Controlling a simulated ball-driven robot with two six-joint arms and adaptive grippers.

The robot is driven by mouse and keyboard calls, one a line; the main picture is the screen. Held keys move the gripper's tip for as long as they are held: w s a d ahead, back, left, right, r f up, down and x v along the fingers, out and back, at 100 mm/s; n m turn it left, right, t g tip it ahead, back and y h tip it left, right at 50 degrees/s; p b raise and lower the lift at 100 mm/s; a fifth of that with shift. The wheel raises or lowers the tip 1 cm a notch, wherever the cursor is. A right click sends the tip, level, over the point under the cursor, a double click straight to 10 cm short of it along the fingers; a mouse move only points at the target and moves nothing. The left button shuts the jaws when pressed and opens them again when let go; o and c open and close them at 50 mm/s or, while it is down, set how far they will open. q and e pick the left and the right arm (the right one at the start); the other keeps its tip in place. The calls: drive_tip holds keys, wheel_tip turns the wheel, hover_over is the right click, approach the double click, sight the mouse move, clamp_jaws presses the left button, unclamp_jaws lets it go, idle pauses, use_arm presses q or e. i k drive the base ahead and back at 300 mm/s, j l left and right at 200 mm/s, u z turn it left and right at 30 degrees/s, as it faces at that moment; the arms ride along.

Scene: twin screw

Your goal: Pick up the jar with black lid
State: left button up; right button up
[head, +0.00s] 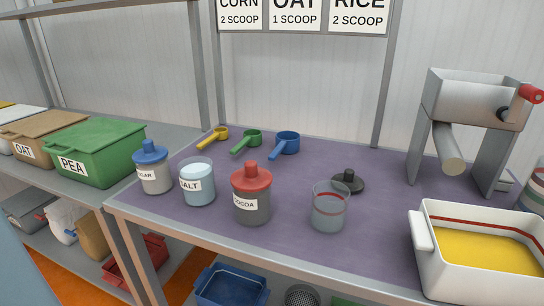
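A black lid (348,182) with a knob lies on the purple table top, just behind an open clear glass jar (329,210). The clear jar has a thin red line near its rim, stands upright, and looks empty or nearly so. No jar in view has a black lid on it. Left of it stands a grey jar (250,207) labelled COCOA with a red lid. Neither of my grippers is in view.
Yellow (212,139), green (246,142) and blue (285,145) scoops lie at the back. A metal mill (467,100) with a red handle stands at right. A white bin (430,240) with yellow contents sits at front right. Labelled bins stand on the left shelf.

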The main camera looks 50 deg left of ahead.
sight(196, 177)
drive_tip(key=j+u, duration=0.15)
drive_tip(key=u, duration=1.9)
